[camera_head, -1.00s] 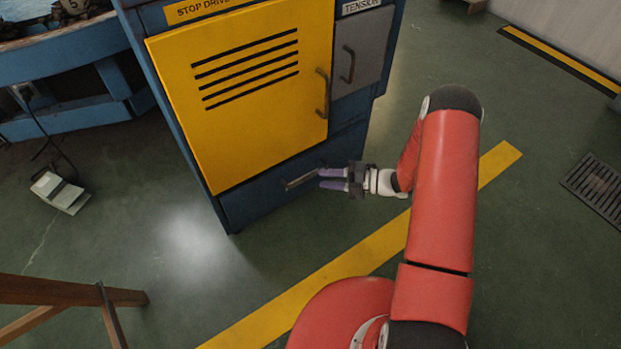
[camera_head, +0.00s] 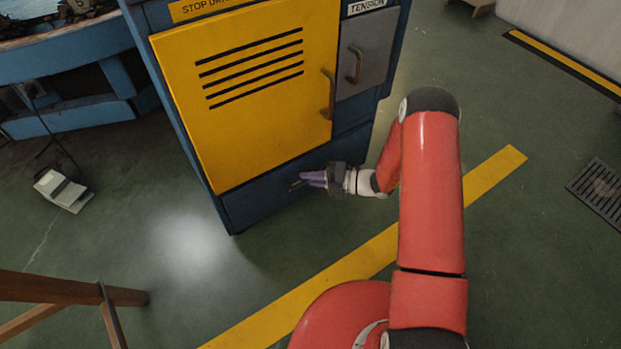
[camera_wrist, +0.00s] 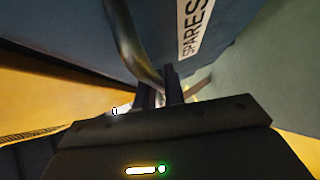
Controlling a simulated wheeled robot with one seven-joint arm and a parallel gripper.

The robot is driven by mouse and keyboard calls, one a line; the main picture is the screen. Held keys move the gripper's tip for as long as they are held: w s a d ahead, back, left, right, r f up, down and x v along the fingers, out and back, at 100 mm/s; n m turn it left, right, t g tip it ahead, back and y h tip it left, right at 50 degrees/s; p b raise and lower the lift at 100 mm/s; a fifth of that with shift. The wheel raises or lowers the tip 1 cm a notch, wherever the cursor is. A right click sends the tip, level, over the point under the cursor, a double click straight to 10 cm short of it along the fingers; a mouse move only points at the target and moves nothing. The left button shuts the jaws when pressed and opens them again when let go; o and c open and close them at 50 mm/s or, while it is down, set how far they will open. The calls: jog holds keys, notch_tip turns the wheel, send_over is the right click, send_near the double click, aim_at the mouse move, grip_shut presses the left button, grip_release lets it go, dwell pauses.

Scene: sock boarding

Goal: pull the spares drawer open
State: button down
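The spares drawer (camera_head: 262,200) is the dark blue front at the bottom of the cabinet, below the yellow door; it looks flush with the cabinet. Its white label reading SPARES (camera_wrist: 193,28) shows in the wrist view. The drawer's bar handle (camera_wrist: 133,45) curves down to between my fingers. My gripper (camera_head: 314,179) is at the handle, its purple fingers close together; it also shows in the wrist view (camera_wrist: 160,92). The fingers look shut on the handle, and they hide most of the handle in the head view.
The yellow door (camera_head: 250,100) with its handle (camera_head: 327,94) and the grey tension door (camera_head: 366,55) are above the drawer. A wooden stand (camera_head: 60,290) is at lower left and a foot pedal (camera_head: 62,190) at left. The floor before the drawer is clear.

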dwell(0.3)
jog(key=s+d+p, duration=0.2)
jog(key=s+d, duration=0.4)
jog(key=s, duration=0.4)
jog(key=s+d+p, duration=0.2)
jog(key=s+d, duration=0.5)
jog(key=s, duration=0.3)
jog(key=shift+d+p, duration=0.3)
jog(key=shift+s, duration=0.1)
jog(key=c, duration=1.5)
grip_release()
jog(key=v, duration=0.7)
jog(key=shift+d, duration=0.4)
jog(key=shift+r, duration=0.1)
